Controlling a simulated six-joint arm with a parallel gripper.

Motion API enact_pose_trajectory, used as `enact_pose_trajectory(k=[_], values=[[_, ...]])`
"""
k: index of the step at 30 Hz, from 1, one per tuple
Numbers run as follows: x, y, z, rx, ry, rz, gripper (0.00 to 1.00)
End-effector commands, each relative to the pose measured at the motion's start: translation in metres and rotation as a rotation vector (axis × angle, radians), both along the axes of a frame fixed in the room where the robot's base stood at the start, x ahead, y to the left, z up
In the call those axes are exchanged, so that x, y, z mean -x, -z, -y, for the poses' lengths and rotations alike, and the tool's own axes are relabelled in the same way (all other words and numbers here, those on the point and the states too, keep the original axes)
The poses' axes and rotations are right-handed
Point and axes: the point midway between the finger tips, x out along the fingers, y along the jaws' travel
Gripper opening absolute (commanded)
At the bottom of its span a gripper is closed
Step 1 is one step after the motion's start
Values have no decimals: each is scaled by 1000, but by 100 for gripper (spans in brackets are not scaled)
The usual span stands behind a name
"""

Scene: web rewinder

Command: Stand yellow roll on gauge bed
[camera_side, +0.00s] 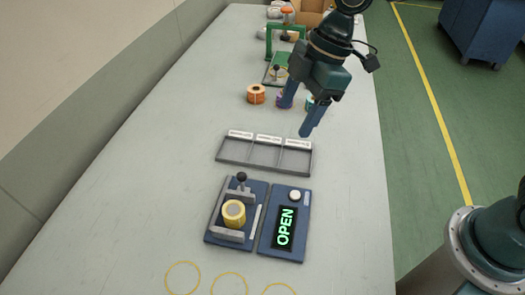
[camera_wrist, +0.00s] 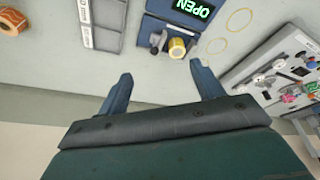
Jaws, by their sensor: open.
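The yellow roll (camera_side: 234,213) has a pale top face and stands on end on the blue gauge bed (camera_side: 262,192), between its grey end pieces. A black-knobbed lever is at the bed's far end. The roll also shows in the wrist view (camera_wrist: 177,48), beyond and between my fingertips. The display beside the bed (camera_side: 284,228) reads OPEN in green. My gripper (camera_side: 295,118) is open and empty, high above the table and farther back than the bed. In the wrist view both fingers (camera_wrist: 160,72) are spread with nothing between them.
A grey three-compartment tray (camera_side: 265,165) with white labels lies behind the bed. An orange roll (camera_side: 256,94), a purple roll and a teal roll stand farther back, near a green frame (camera_side: 268,47). Yellow circles (camera_side: 183,278) mark the clear near table.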

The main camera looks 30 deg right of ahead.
Motion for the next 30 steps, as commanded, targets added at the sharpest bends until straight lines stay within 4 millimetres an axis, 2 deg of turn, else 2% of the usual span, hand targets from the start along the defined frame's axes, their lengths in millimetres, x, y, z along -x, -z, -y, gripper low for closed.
enact_pose_trajectory(k=[1, 6, 15, 22, 30], values=[[5, -11, 12, 1, 55, 9, 67], [25, -37, 49, 6, 250, 24, 67], [71, -69, 109, -10, 601, 52, 67], [113, -81, 148, -42, 871, 76, 67], [163, -81, 184, -99, 1175, 104, 67]])
